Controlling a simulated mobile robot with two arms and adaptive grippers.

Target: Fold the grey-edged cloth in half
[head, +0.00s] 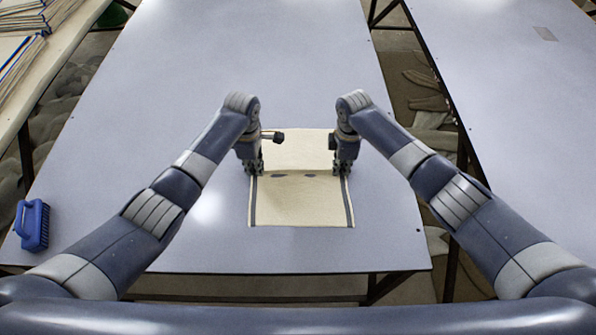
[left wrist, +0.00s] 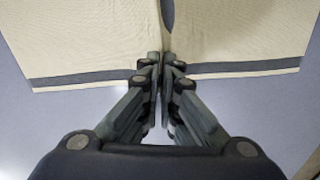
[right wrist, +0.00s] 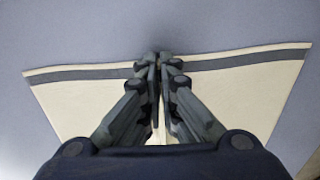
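The cream cloth (head: 300,206) lies on the table under both grippers, with a dark grey band along its left and right sides. It also shows in the left wrist view (left wrist: 90,35) and in the right wrist view (right wrist: 230,95). My left gripper (head: 253,172) is shut on the left banded edge, about midway along it; its fingertips (left wrist: 160,62) pinch the cloth into a crease. My right gripper (head: 343,172) is likewise shut on the right banded edge, with its fingertips (right wrist: 154,62) together. The fingers hide the gripped spots. Two small dark patches show mid-cloth.
A blue brush (head: 33,225) lies at the left of the grey table (head: 160,100). A stack of papers or cloths (head: 22,35) is on another table at the upper left. A second grey table (head: 520,100) stands at right across a gap. The table beyond the cloth is clear.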

